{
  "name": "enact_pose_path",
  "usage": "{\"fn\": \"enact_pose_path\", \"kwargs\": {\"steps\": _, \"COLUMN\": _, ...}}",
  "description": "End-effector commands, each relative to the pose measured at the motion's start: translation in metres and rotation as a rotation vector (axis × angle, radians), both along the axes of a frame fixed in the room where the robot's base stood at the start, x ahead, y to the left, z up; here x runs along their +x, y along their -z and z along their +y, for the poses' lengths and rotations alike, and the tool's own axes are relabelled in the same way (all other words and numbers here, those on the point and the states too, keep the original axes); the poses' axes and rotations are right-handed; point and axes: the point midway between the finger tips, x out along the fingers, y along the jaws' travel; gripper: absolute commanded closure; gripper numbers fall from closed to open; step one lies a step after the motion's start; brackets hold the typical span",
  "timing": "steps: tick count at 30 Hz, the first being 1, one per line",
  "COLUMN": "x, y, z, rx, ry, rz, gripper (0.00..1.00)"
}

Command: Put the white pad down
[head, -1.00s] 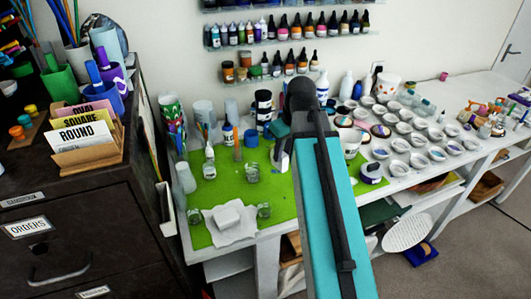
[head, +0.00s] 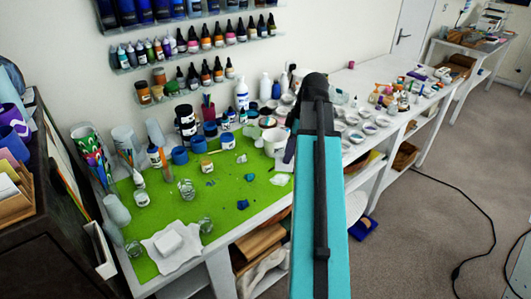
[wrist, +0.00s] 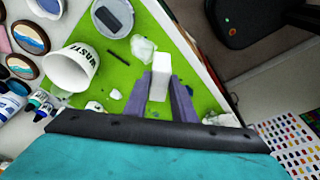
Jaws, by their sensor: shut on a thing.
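In the wrist view, my gripper (wrist: 160,97) has two purple fingers shut on the white pad (wrist: 160,75). The pad is a small white block that sticks out past the fingertips. Green mat (wrist: 124,80) shows around and behind it. I cannot tell the gap between pad and mat. In the head view, my arm covers most of the gripper, and I cannot make out the held pad there. The green mat (head: 225,185) lies on the white bench to the left of my arm.
A white cup marked WASTE (wrist: 72,70) stands left of the pad, with crumpled white scraps (wrist: 143,48) nearby. Another white block (head: 169,240) rests on a white cloth (head: 187,248) at the mat's near left. Jars and bottles line the back. The mat's middle holds few things.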

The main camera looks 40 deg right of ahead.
Motion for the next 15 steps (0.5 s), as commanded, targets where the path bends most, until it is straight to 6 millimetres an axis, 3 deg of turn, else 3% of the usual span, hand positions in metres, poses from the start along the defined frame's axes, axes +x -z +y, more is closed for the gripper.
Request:
{"fn": "enact_pose_path", "kwargs": {"steps": 1, "x": -0.009, "y": -0.002, "z": -0.012, "rx": 0.0, "ry": -0.017, "rz": 0.0, "gripper": 1.0}}
{"fn": "enact_pose_path", "kwargs": {"steps": 6, "x": -0.032, "y": -0.004, "z": -0.035, "rx": 0.0, "ry": -0.084, "rz": 0.0, "gripper": 1.0}}
{"fn": "enact_pose_path", "kwargs": {"steps": 15, "x": -0.045, "y": -0.005, "z": -0.046, "rx": 0.0, "ry": -0.123, "rz": 0.0, "gripper": 1.0}}
